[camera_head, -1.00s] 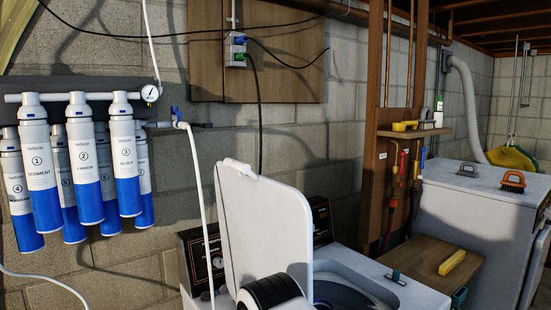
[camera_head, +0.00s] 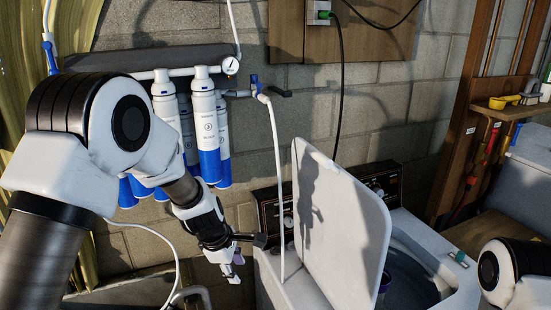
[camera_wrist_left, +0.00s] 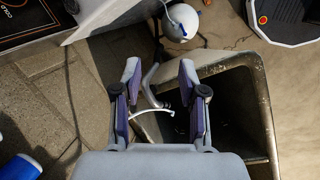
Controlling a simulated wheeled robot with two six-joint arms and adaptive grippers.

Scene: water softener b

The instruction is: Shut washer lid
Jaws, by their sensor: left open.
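The washer lid (camera_head: 340,220) is a white panel standing raised and tilted above the open washer (camera_head: 440,275). The dark tub (camera_head: 410,283) shows beside it at the right. My left gripper (camera_head: 236,268) is to the left of the lid and the washer, pointing down, apart from the lid. In the left wrist view, my left gripper (camera_wrist_left: 158,85) is open with nothing between its purple-padded fingers. My right arm shows at the lower right of the head view, but its gripper is out of the frame.
Blue and white filter canisters (camera_head: 206,125) hang on the wall behind my left arm. A white hose (camera_head: 276,170) hangs by the lid's left side. A dark sink (camera_wrist_left: 235,95) lies below my left gripper. A wooden shelf (camera_head: 510,110) stands at right.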

